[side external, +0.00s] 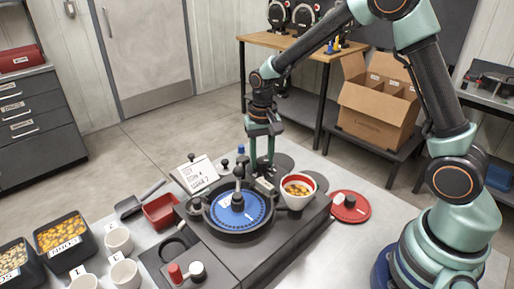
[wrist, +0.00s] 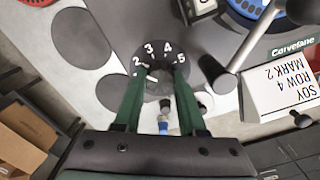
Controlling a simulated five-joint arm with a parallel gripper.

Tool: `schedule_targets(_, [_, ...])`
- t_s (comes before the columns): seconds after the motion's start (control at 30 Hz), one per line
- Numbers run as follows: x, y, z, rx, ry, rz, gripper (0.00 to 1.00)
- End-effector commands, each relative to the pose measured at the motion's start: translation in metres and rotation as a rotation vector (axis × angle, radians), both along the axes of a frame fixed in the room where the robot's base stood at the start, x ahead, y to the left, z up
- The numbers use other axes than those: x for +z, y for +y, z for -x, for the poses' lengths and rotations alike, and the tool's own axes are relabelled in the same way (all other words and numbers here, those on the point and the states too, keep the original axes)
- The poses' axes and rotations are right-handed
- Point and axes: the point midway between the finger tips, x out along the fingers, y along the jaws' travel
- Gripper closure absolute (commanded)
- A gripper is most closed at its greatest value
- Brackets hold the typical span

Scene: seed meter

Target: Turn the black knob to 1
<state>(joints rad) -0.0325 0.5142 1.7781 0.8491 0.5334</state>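The black knob (wrist: 160,82) shows in the wrist view on a dark round dial marked 2, 3, 4 and 5. The 1 is not visible, and I cannot tell which number the knob points at. My gripper (wrist: 160,72) has its two green fingers apart, one on each side of the knob; contact is not clear. In the side external view my gripper (side external: 262,163) points straight down behind the seed meter with its blue disc (side external: 238,214). The knob is hard to make out there.
A white card (side external: 199,173) reading SOY ROW 4 MARK 2 stands left of my gripper. A white cup of seeds (side external: 298,190) stands close on the right. A black-ended lever (wrist: 212,66) is near the right finger. A red disc (side external: 350,207) lies farther right.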

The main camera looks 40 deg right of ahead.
Motion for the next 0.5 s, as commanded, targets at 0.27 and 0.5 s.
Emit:
schedule_targets(0.27, [0.0005,-0.0001,0.0000,0.029,0.000,0.000,1.00])
schedule_targets(0.5, [0.0007,-0.0002,-0.0001,0.156,0.000,0.000,1.00])
